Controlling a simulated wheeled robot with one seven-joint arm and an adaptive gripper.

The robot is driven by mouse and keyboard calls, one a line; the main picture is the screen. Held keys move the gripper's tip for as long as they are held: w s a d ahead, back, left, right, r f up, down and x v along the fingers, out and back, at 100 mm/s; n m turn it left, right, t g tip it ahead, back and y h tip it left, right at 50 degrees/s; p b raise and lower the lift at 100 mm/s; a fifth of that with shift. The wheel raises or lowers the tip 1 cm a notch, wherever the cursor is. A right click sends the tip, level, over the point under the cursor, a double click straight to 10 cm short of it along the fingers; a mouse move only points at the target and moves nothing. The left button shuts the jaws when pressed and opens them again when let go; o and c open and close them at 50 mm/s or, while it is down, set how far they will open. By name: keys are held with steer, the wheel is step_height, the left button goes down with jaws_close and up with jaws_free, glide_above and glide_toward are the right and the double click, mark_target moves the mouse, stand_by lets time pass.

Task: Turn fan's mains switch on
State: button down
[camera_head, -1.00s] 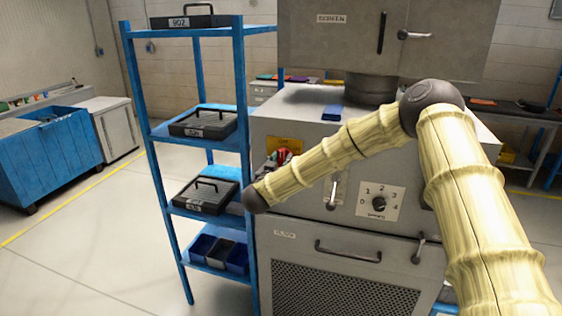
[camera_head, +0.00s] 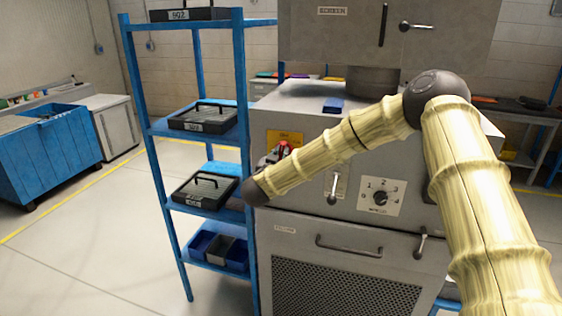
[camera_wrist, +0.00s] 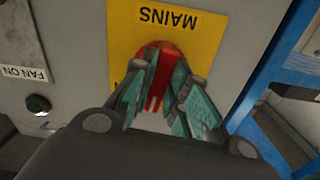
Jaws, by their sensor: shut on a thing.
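The mains switch is a red handle (camera_wrist: 163,75) on a yellow plate (camera_wrist: 182,32) marked MAINS, upside down in the wrist view. My gripper (camera_wrist: 163,103) is shut on the red handle, with a teal-padded finger on each side of it. In the head view, the yellow plate (camera_head: 285,137) is at the upper left of the grey cabinet front. The red of the switch (camera_head: 284,147) shows beside my gripper (camera_head: 272,158), which my forearm partly hides. The handle's exact angle is hard to tell.
A lever (camera_head: 333,190) and a numbered dial (camera_head: 380,197) are on the same cabinet front. A blue shelf rack (camera_head: 243,80) with black cases stands close on the left.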

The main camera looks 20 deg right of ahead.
steer(key=m+b, duration=1.6)
steer(key=b, duration=0.6)
steer(key=shift+f, duration=0.1)
steer(key=shift+m+b, duration=0.3)
steer(key=shift+b, duration=0.05)
steer(key=c, duration=1.4)
jaws_free()
